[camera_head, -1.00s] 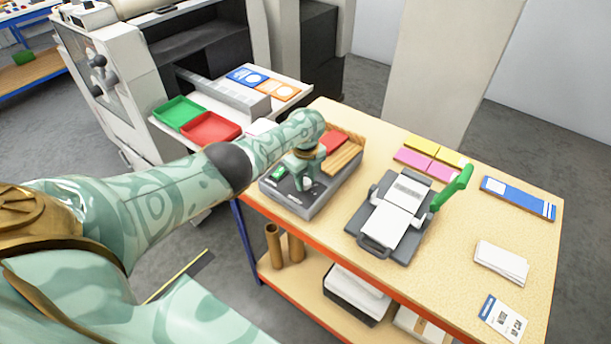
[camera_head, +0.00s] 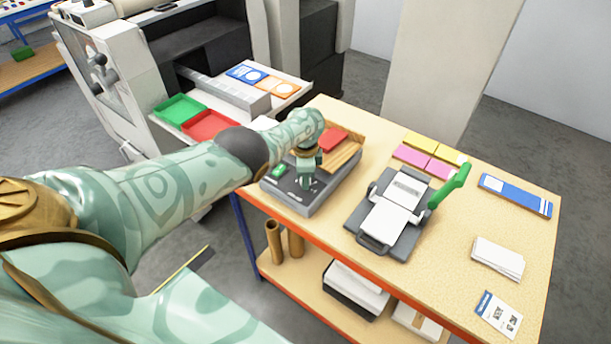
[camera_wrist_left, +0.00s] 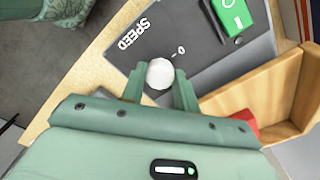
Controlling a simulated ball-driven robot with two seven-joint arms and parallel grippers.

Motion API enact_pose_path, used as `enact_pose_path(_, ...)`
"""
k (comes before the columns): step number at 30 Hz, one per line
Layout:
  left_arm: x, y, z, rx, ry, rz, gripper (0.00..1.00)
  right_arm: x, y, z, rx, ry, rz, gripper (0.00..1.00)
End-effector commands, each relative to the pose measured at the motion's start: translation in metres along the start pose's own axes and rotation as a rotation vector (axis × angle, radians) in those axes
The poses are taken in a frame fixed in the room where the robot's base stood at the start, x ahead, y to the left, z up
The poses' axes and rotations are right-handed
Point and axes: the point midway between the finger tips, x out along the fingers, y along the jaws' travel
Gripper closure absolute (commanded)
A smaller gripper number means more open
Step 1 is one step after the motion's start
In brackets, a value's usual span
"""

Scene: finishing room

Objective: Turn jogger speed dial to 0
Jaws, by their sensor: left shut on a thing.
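The jogger (camera_head: 297,203) is a grey box with a wooden tray on top, at the left end of the wooden table. Its white round speed dial (camera_wrist_left: 160,74) shows in the left wrist view beside the printed "SPEED" label (camera_wrist_left: 134,34) and a "0" mark (camera_wrist_left: 179,51). My left gripper (camera_wrist_left: 160,82) has its two green fingers on either side of the dial and is shut on it. In the head view my left gripper (camera_head: 306,183) reaches down onto the jogger's panel and mostly hides the dial. The dial's pointer cannot be made out. My right gripper is out of view.
A green switch (camera_wrist_left: 233,14) sits on the panel near the dial. A red block (camera_head: 333,139) lies in the wooden tray (camera_head: 345,155). A grey device with a green lever (camera_head: 450,186) stands to the right. Red and green trays (camera_head: 180,111) are at the left.

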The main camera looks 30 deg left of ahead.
Motion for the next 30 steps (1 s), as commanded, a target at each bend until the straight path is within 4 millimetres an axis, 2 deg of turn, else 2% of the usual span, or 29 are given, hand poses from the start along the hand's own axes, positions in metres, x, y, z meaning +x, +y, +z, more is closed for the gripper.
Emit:
enact_pose_path(9,0.0001,0.0003,-0.0002,-0.106,-0.001,0.001,0.92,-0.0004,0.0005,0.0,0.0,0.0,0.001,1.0)
enact_pose_path(24,0.0003,0.0002,0.0002,-0.123,-0.001,0.0,0.92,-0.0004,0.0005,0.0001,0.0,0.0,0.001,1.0)
enact_pose_path(25,0.0003,0.0002,0.0002,-0.123,-0.001,0.0,0.64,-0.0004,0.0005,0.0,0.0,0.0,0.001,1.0)
enact_pose_path(27,0.0002,0.0002,0.0002,-0.123,-0.001,0.0,0.48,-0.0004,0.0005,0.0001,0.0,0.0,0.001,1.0)
enact_pose_path(30,0.0001,0.0001,0.0002,-0.123,-0.001,0.0,0.48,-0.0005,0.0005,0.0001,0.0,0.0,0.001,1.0)
